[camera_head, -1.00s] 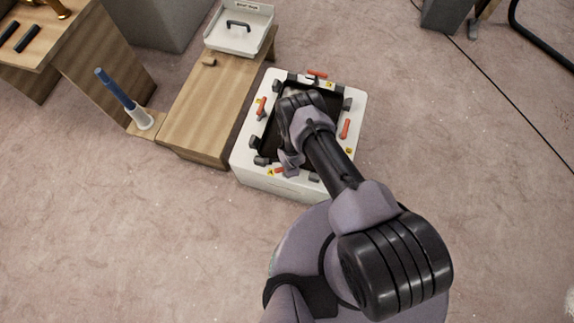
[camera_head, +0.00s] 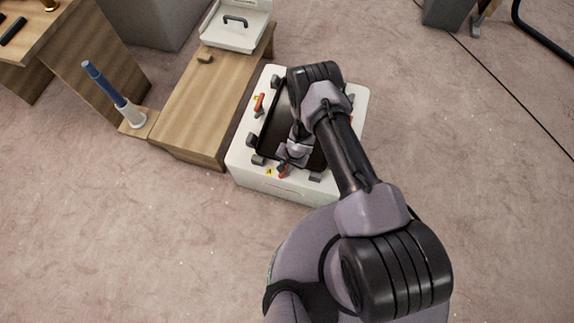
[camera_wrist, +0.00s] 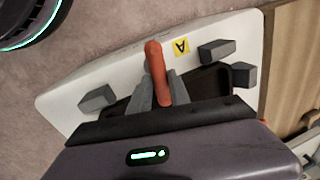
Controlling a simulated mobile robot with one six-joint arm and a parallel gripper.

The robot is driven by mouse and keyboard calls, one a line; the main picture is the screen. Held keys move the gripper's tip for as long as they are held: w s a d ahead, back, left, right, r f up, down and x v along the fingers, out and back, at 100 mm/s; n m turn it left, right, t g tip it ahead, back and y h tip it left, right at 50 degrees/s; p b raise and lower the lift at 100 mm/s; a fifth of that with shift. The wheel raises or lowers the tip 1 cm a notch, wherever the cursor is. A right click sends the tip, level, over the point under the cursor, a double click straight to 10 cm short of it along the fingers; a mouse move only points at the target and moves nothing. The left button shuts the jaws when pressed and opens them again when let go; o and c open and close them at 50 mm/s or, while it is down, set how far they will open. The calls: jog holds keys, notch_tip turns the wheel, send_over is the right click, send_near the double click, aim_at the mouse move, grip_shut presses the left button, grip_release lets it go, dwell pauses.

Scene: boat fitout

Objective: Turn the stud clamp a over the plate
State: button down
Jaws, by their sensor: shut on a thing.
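The stud clamp a is an orange-red handle beside a yellow label A on the white frame's near edge. In the wrist view the clamp (camera_wrist: 156,66) stands between my gripper's fingers (camera_wrist: 155,92), which are shut on it. In the head view the clamp (camera_head: 283,171) shows at the near edge, with my gripper (camera_head: 287,160) at it. The dark plate (camera_head: 273,135) lies inside the white frame (camera_head: 243,160). My arm hides much of the plate and the frame's right side.
Another orange clamp (camera_head: 259,103) sits on the frame's left side. Grey blocks (camera_wrist: 216,52) line the opening. A wooden bench (camera_head: 190,120) with a white tray (camera_head: 236,40) stands left of the frame. A blue-handled tool (camera_head: 105,84) stands in a white holder. Floor in front is clear.

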jog(key=shift+w+a+n, duration=0.1)
jog(key=shift+w+n, duration=0.05)
jog(key=shift+n, duration=0.35)
dwell(0.3)
jog(key=c, duration=1.3)
grip_release()
jog(key=shift+o, duration=0.2)
jog(key=s+d+r+p, duration=0.1)
jog(key=d+r+p, duration=0.2)
jog(key=r+p, duration=0.5)
notch_tip(320, 180, up, 9)
jog(key=shift+s+d+r, duration=0.1)
jog(key=shift+s+d, duration=0.05)
